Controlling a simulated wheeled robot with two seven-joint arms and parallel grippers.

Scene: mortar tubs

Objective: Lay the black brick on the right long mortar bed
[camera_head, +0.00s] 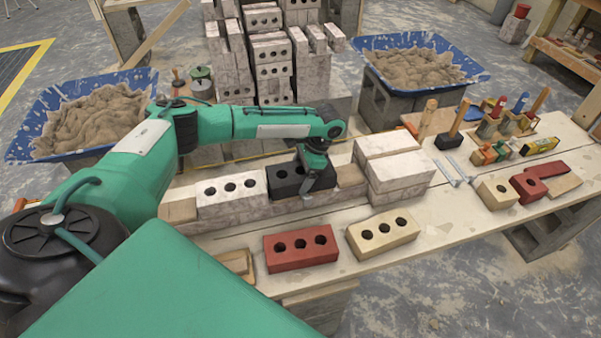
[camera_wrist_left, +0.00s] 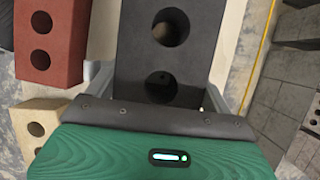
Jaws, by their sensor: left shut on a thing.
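The black brick (camera_head: 283,182), with round holes in its top, is at the upper course of a low wall, to the right of a white holed brick (camera_head: 230,190). My left gripper (camera_head: 318,182) is shut on its right part from above. In the left wrist view the black brick (camera_wrist_left: 165,45) lies between the two fingers (camera_wrist_left: 158,92). The brick looks roughly level and right over the wall; whether it touches the surface below cannot be told. A tan mortar bed (camera_head: 351,179) shows on the wall's top just right of the gripper; the brick and gripper hide the surface beneath them.
White blocks (camera_head: 395,172) are stacked at the wall's right end. A red brick (camera_head: 300,248) and a cream brick (camera_head: 382,232) lie on the bench in front. Blue mortar tubs (camera_head: 48,100) (camera_head: 470,66) stand behind at both sides. Tools and more bricks are at the right.

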